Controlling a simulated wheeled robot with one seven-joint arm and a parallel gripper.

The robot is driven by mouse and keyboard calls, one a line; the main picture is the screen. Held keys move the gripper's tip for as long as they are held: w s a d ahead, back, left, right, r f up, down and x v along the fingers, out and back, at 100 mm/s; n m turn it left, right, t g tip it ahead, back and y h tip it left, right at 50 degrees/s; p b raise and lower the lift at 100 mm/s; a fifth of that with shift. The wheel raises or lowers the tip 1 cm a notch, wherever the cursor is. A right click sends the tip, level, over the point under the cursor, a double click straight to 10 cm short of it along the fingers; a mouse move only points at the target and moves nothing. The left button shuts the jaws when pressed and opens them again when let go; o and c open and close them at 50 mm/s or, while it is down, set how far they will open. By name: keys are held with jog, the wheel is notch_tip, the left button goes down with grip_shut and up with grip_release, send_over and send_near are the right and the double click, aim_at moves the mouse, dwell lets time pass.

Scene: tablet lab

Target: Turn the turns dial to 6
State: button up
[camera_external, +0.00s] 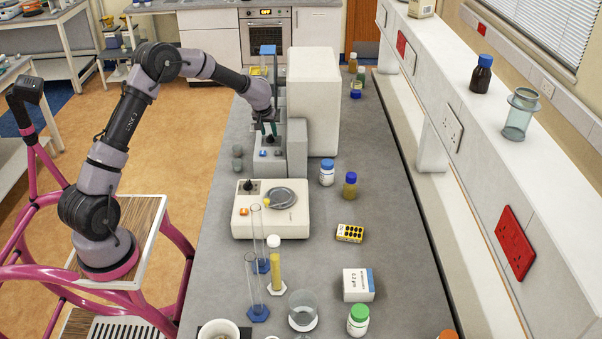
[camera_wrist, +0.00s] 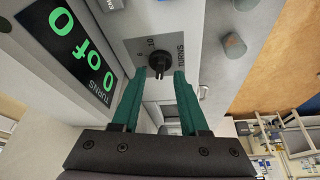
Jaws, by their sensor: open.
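The turns dial (camera_wrist: 160,64) is a black knob on a light plate, with the word TURNS and a 10 printed beside it. Its pointer setting is too small to read. A dark display (camera_wrist: 80,45) next to it shows "0 of 0" in green above the word TURNS. My gripper (camera_wrist: 160,74) has two green fingers, one on each side of the dial, apart and with nothing held. I cannot tell whether the fingertips touch the knob. In the external view my gripper (camera_external: 269,130) points down at the front panel of a grey and white machine (camera_external: 313,90).
A low white device (camera_external: 295,218) with a round metal pan stands in front of the machine. A white jar (camera_external: 327,173) and an amber bottle (camera_external: 350,186) stand to the right. Glass cylinders (camera_external: 256,290) stand nearer the camera.

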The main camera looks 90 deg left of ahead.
jog(key=shift+a+f, duration=0.2)
jog(key=shift+f, duration=0.35)
grip_shut()
